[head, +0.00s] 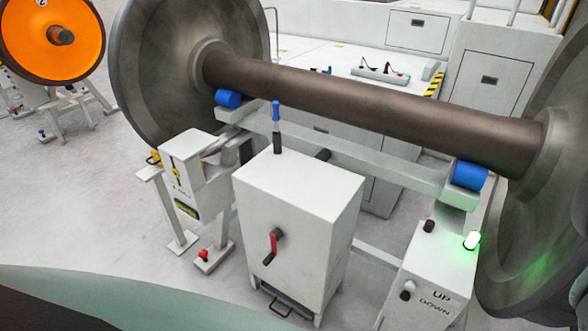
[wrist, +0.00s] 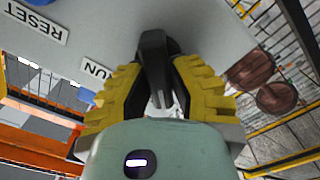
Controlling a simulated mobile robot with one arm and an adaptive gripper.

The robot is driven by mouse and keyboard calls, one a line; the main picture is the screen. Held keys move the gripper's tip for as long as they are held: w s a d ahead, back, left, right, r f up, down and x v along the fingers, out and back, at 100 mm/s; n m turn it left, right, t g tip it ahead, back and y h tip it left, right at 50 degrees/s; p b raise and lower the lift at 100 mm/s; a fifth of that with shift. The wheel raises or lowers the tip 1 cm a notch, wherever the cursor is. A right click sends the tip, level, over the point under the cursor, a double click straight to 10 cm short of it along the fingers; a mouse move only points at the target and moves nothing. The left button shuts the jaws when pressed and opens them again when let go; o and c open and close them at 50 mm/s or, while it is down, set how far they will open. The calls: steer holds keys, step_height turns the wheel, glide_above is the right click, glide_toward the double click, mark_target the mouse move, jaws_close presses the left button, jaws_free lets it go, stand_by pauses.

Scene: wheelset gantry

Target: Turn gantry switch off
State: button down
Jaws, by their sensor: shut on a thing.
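In the wrist view, a black switch handle (wrist: 154,60) stands out from a light grey panel (wrist: 110,28). The panel carries a RESET label (wrist: 37,21) and a partly hidden label ending in "UN" (wrist: 97,69). My gripper (wrist: 160,88) has its two yellow ribbed fingers on either side of the handle and is shut on it. The fingers hide part of the handle. My gripper does not show in the head view. There, a control box (head: 425,270) marked UP and DOWN has a black knob (head: 407,290) and a lit green lamp (head: 472,240).
A large wheelset axle (head: 370,105) rests over blue rollers (head: 468,177). A white cabinet (head: 295,195) with a red-handled crank (head: 273,246) stands in front. An orange wheel (head: 52,38) is at the far left.

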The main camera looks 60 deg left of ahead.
steer(key=shift+a+f, duration=0.1)
stand_by(0.3)
steer(key=c, duration=0.9)
jaws_free()
steer(key=shift+o, duration=0.2)
steer(key=v, duration=0.7)
steer(key=shift+a, duration=0.15)
stand_by(0.3)
